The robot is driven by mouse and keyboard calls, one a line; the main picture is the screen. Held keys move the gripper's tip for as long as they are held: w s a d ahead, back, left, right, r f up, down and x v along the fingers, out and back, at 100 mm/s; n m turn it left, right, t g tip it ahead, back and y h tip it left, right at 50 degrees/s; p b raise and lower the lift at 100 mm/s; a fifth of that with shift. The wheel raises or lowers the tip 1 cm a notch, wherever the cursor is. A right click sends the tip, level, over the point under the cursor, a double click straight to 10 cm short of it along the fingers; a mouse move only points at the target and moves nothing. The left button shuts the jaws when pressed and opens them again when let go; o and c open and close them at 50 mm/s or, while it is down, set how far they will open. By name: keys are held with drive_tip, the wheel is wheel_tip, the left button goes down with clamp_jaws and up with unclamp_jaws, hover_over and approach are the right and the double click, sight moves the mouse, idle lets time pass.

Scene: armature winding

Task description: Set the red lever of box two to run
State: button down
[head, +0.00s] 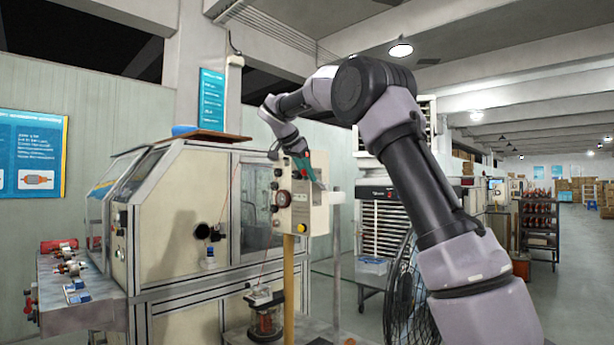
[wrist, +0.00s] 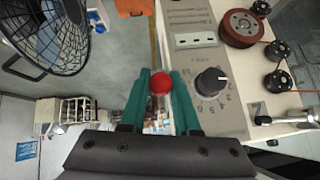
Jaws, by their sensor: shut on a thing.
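A red round knob, the lever's end (wrist: 160,83), shows between the two teal fingers of my gripper (wrist: 160,78) in the wrist view. The fingers are closed against it from both sides. The lever's shaft is hidden and its setting cannot be read. The cream control box (wrist: 205,20) lies just right of the knob, with a black numbered dial (wrist: 211,81) on its face. In the head view my gripper (head: 306,168) is at the front of this box (head: 300,215), which stands on a yellow post. No box number is clearly readable.
A dark red wheel (wrist: 238,28) and several black spools with red wire are to the right of the dial. A black fan (wrist: 48,35) stands left of the box. In the head view a large cream machine (head: 165,220) stands left of the post.

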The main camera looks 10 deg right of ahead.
drive_tip(key=shift+d+r, duration=0.1)
drive_tip(key=c, duration=0.7)
unclamp_jaws()
drive_tip(key=v, duration=1)
drive_tip(key=shift+s+a+r, duration=0.1)
drive_tip(key=shift+a+r, duration=0.1)
drive_tip(key=shift+a, duration=0.05)
